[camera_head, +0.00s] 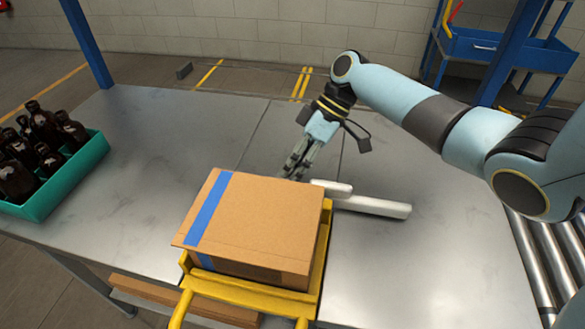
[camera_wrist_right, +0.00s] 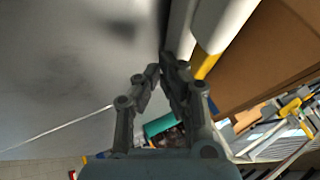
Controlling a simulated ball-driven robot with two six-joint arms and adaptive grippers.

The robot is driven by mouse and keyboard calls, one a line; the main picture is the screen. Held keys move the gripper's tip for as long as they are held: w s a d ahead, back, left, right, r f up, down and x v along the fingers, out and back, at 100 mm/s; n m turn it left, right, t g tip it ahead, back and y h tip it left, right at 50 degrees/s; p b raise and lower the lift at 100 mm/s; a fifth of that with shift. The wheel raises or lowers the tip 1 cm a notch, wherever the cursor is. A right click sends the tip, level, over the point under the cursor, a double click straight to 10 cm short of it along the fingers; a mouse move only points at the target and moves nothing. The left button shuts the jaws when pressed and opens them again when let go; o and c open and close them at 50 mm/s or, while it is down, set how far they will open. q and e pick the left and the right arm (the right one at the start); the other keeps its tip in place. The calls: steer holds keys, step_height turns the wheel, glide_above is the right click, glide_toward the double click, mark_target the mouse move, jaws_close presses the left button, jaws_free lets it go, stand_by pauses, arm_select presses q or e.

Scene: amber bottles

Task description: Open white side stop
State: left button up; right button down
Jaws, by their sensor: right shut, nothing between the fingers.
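The white side stop (camera_head: 372,207) is a long white bar on the table, reaching right from behind the cardboard box. A shorter white piece (camera_head: 332,187) lies beside it, close to the box's back right corner. My right gripper (camera_head: 290,172) is shut and empty, pointing down just behind the box, near the short piece's left end. In the right wrist view, the shut fingertips (camera_wrist_right: 163,70) are right by the white parts (camera_wrist_right: 220,20); I cannot tell whether they touch. My left gripper is not in view.
The cardboard box (camera_head: 255,220) with blue tape sits in a yellow frame (camera_head: 250,292) at the table's front. A green crate (camera_head: 68,180) of amber bottles stands at left. Rollers (camera_head: 540,262) run along the right edge. The grey table (camera_head: 155,140) is clear between crate and box.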

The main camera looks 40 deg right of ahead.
steer(key=v, duration=1.1)
steer(key=shift+d+r, duration=0.2)
steer(key=shift+r, duration=0.05)
